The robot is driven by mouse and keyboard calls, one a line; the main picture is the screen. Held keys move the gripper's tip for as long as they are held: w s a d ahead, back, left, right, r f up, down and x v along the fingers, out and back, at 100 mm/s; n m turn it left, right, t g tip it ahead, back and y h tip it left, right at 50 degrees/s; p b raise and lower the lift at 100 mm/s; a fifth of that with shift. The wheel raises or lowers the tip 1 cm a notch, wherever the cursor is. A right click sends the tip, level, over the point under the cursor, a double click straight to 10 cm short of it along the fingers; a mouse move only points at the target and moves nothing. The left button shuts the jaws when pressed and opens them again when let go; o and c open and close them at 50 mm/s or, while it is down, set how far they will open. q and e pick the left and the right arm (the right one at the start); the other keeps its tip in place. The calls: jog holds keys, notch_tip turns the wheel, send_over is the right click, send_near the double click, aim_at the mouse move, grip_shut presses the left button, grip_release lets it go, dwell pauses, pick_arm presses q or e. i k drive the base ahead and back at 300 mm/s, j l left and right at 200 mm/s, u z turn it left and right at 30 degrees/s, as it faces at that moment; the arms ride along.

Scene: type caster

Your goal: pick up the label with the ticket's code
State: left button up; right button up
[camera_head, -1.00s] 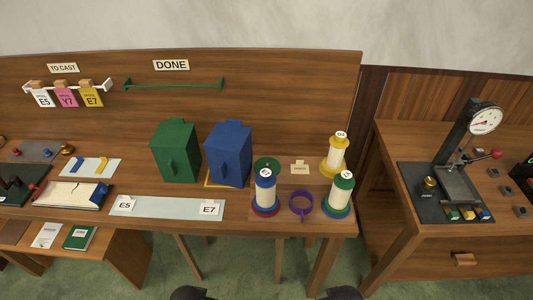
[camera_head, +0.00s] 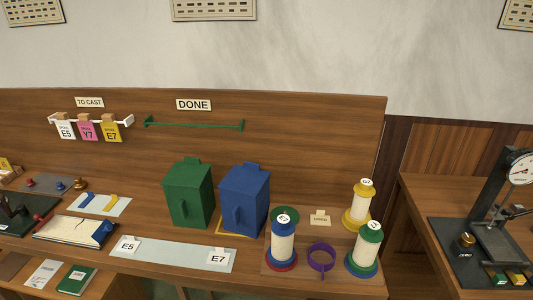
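Three tickets hang on the white rail under the "TO CAST" sign: a white one reading E5 (camera_head: 66,131), a pink one reading Y7 (camera_head: 88,131) and a yellow one reading E7 (camera_head: 111,132). Two white labels stand on the pale grey strip (camera_head: 175,255) at the bench front: the E5 label (camera_head: 128,246) at its left end and the E7 label (camera_head: 218,259) at its right end. Neither of my grippers shows in the view.
A green box (camera_head: 188,195) and a blue box (camera_head: 245,200) stand behind the strip. Spools, including a yellow one (camera_head: 359,207), and a purple ring (camera_head: 321,257) are to the right. The green "DONE" rail (camera_head: 194,124) is empty. An open book (camera_head: 75,231) lies left.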

aim_at(130, 245)
jog(key=u, duration=1.25)
